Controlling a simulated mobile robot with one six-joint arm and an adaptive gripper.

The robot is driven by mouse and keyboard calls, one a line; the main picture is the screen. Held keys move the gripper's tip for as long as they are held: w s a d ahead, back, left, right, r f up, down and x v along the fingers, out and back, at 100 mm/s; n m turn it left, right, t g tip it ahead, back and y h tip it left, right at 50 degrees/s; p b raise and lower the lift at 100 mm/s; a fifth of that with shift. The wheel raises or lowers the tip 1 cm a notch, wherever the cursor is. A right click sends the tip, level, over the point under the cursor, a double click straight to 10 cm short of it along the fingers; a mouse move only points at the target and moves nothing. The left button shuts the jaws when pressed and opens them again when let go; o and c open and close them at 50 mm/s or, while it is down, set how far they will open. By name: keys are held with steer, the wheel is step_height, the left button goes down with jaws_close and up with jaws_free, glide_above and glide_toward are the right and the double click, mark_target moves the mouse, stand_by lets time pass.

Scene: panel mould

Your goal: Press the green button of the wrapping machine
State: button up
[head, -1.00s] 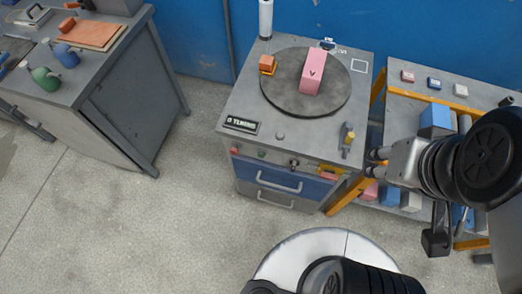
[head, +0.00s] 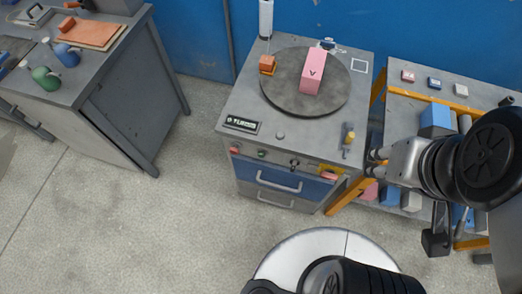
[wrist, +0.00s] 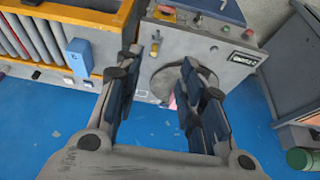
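The wrapping machine (head: 222,126) is a grey cabinet with a round dark turntable (head: 285,100) on top. A pink box (head: 313,72) marked with a V stands on the turntable. The green button (head: 262,153) is on the front edge, right of a red button (head: 235,150) and below the display (head: 242,124). The green button also shows small in the wrist view (wrist: 225,29). My gripper (head: 373,163) is right of the machine's front right corner, apart from the button. In the wrist view my gripper (wrist: 155,80) is open with nothing between its fingers.
A dark knob (head: 294,164) and a yellow panel with a red button (head: 329,174) are further right on the front. A shelf with an orange frame (head: 450,101) stands close to my gripper. A grey workbench (head: 125,110) is left. Floor before the machine is clear.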

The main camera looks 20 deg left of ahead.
jaws_close()
stand_by(1.4)
